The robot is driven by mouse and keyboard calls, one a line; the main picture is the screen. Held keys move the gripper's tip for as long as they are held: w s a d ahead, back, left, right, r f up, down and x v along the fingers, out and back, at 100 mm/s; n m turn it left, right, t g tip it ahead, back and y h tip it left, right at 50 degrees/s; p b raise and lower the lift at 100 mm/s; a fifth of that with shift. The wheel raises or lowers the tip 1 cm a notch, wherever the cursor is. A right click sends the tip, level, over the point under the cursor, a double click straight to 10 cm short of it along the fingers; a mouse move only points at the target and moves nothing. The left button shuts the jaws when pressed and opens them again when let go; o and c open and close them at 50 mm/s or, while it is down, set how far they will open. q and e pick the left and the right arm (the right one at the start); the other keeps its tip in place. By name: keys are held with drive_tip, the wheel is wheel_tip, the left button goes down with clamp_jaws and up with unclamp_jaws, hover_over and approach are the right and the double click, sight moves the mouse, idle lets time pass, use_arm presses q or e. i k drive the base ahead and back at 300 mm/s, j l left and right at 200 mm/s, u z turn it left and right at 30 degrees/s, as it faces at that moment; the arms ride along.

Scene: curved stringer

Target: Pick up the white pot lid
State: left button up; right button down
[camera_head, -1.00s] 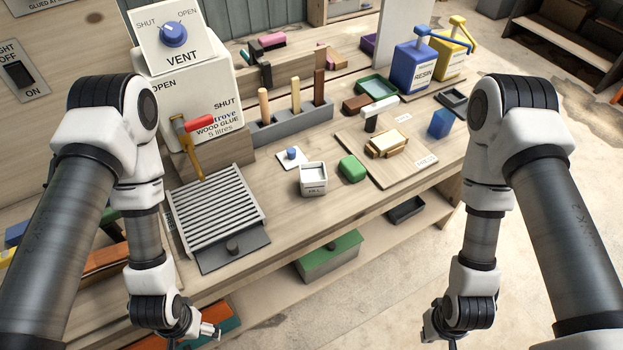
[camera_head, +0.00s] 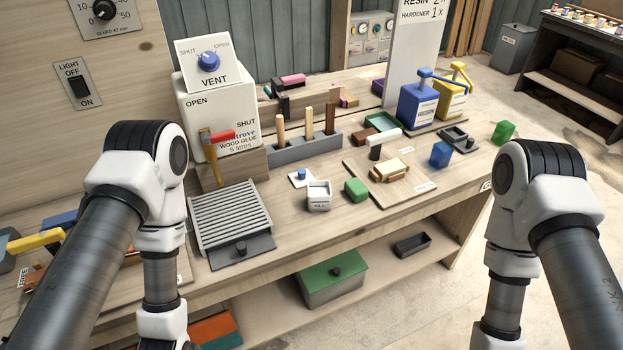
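A small flat white square lid with a blue knob (camera_head: 301,178) lies on the workbench, left of centre. It looks like the white pot lid. Just to its right and nearer stands a small open white square pot (camera_head: 319,195) with dark lettering on its front. The lid lies apart from the pot, and nothing covers it. Both my arms come down at the sides of the head view, short of these things. Both of my grippers are below the picture's lower edge, so their state is hidden.
A white glue container (camera_head: 218,118) stands at back left. Bare bench lies in front of the pot.

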sight(300, 178)
drive_tip(key=i+l, duration=0.3)
drive_tip(key=l, duration=0.15)
drive_tip(key=i+l, duration=0.3)
drive_tip(key=l, duration=0.15)
